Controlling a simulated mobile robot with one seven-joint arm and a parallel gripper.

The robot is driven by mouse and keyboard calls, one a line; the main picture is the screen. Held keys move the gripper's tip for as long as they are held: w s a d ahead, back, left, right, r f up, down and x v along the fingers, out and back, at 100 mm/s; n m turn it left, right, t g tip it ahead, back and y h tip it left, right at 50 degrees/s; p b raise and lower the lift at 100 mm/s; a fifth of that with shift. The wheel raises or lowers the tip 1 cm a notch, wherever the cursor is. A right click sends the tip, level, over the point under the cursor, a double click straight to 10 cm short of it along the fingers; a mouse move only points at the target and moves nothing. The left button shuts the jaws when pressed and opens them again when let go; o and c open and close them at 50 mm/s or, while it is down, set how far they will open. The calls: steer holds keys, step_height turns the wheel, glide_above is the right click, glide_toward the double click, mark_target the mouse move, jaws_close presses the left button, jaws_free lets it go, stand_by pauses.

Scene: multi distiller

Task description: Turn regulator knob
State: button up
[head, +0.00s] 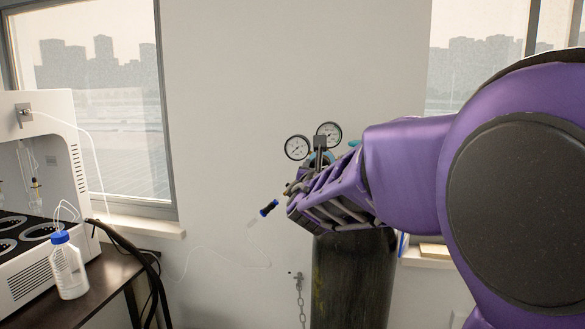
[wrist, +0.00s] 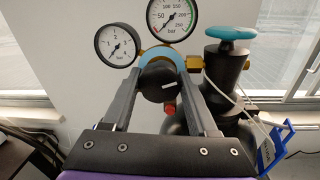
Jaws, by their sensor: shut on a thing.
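The regulator knob (wrist: 157,84) is black and round with a small white mark. It sits between the two dark fingers of my gripper (wrist: 159,66) in the wrist view, and the fingers are shut on it from both sides. The regulator's light blue and brass body (wrist: 160,54) shows just behind the knob. Two round gauges stand above it, a left one (wrist: 117,45) and a right one (wrist: 172,16). In the head view my arm hides the knob and most of the regulator; the left gauge (head: 297,147) and right gauge (head: 329,133) show above my gripper (head: 320,150).
A dark gas cylinder (head: 350,285) stands below my arm. Its teal valve wheel (wrist: 231,33) is right of the knob. A blue holder (wrist: 277,143) is at lower right. A bottle (head: 67,270) and a white distiller (head: 45,150) stand on the table at left.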

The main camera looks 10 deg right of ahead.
steer(key=shift+n, duration=0.5)
steer(key=n, duration=1.1)
steer(key=shift+n+g+p, duration=0.3)
steer(key=shift+p, duration=0.1)
steer(key=o, duration=1.4)
steer(key=shift+c, duration=0.2)
steer(key=shift+s, duration=0.1)
